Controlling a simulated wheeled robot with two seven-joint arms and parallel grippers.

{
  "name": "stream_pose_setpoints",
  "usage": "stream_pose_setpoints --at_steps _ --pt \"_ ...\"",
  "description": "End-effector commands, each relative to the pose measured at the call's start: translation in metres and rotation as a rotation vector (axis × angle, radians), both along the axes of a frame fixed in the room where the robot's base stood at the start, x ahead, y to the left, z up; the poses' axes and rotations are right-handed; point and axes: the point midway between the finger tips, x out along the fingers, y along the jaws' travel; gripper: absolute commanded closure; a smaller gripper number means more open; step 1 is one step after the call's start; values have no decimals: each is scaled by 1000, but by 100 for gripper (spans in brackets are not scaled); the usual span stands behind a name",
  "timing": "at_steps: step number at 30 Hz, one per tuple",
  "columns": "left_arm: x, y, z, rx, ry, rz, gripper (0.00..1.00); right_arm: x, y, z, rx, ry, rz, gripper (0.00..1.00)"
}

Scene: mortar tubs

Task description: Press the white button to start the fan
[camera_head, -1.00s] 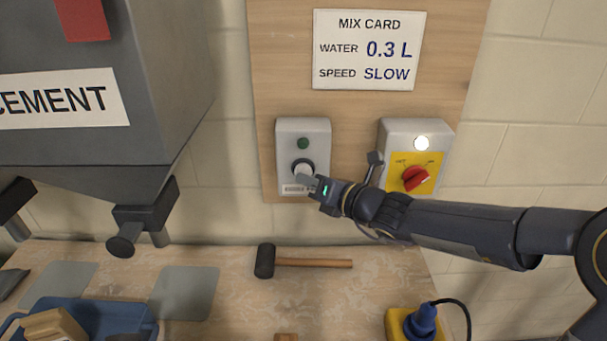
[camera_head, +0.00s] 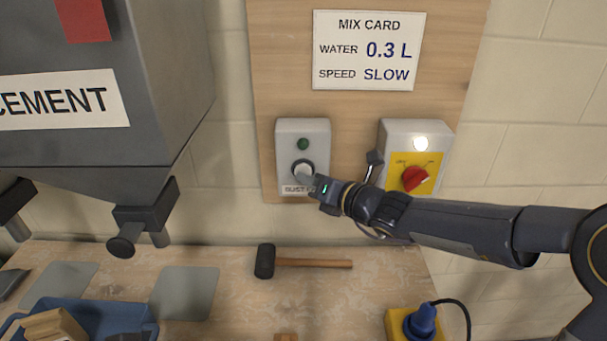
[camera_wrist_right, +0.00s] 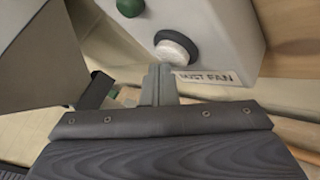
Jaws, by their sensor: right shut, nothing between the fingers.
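The white button (camera_head: 302,168) sits in a dark ring on a grey box on the wooden board, below a dark green lamp (camera_head: 303,144). In the wrist view the white button (camera_wrist_right: 172,52) shows above a label reading "DUST FAN" (camera_wrist_right: 206,78), its first letter partly covered. My right gripper (camera_head: 311,182) is shut and empty, its tip just below and right of the button. In the wrist view the right gripper's closed fingers (camera_wrist_right: 159,78) point up toward the button's lower edge; I cannot tell whether they touch it. My left gripper is not in view.
A box with a red knob (camera_head: 415,178) and a lit white lamp is right of the button box. A grey cement hopper (camera_head: 170,90) hangs at left. Below, the bench holds a mallet (camera_head: 265,261), a blue tub (camera_head: 140,322) and a yellow socket block (camera_head: 396,322).

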Motion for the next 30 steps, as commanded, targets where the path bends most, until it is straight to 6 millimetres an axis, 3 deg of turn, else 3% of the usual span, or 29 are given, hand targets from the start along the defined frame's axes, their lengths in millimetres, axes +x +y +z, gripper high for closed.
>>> stream_pose_setpoints --at_steps 13,30 --pt "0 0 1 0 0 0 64 5 -1 1 2 -2 -2 100" --pt "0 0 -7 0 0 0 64 -6 -1 0 0 -2 -1 100"
